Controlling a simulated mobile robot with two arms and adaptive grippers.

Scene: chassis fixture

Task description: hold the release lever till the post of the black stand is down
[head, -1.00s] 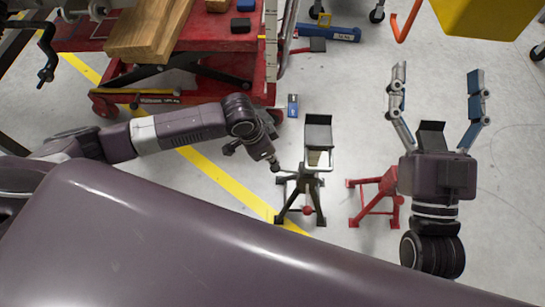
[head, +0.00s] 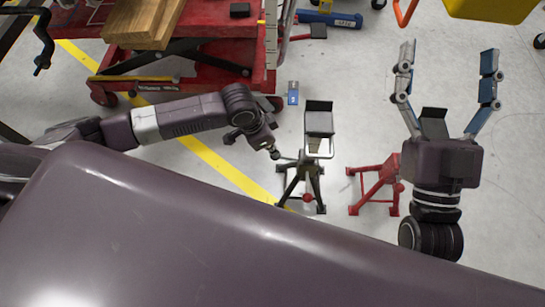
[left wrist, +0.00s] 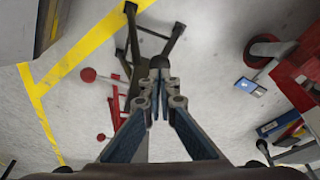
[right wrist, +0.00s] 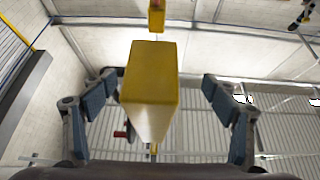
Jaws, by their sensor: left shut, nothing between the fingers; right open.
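The black stand (head: 312,178) stands upright on the floor, its post topped by a dark saddle plate (head: 319,106) and still raised well above the legs. A short dark bar, which looks like the release lever (head: 287,160), sticks out on its left side. My left gripper (head: 275,154) is shut and empty, its tips at the outer end of this bar. In the left wrist view its closed tips (left wrist: 159,72) meet a dark rounded end; whether they press on it I cannot tell. My right gripper (head: 448,58) is open and empty, pointing upward right of the stands.
A red stand (head: 378,188) is close by on the right. A red cart (head: 200,70) with a wooden block (head: 143,22) is behind my left arm. A small blue item (head: 293,93) lies on the floor behind the black stand. A yellow object (head: 500,8) is at the back right.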

